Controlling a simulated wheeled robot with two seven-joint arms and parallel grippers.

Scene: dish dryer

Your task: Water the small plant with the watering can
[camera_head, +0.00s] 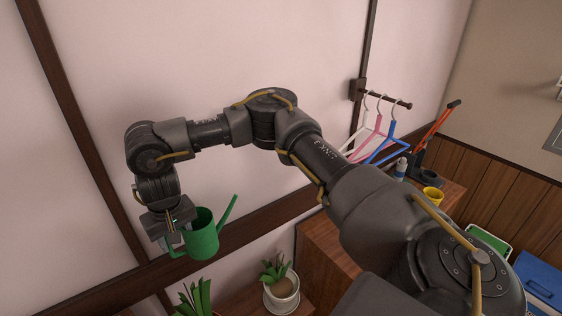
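The green watering can (202,240) hangs in the air at the left of the head view, roughly upright, with its spout pointing up and to the right. My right gripper (172,238) is shut on its handle side; the fingers are partly hidden by the can. A small plant (277,269) with green leaves stands in a white pot (283,301) at the bottom middle, below and right of the can. Another leafy plant (197,298) shows at the bottom edge below the can, its pot cut off. My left gripper is out of view.
Wooden cabinets (322,258) stand right of the white pot. A blue bin (540,285) is at lower right. The wall (200,60) is close behind the arm.

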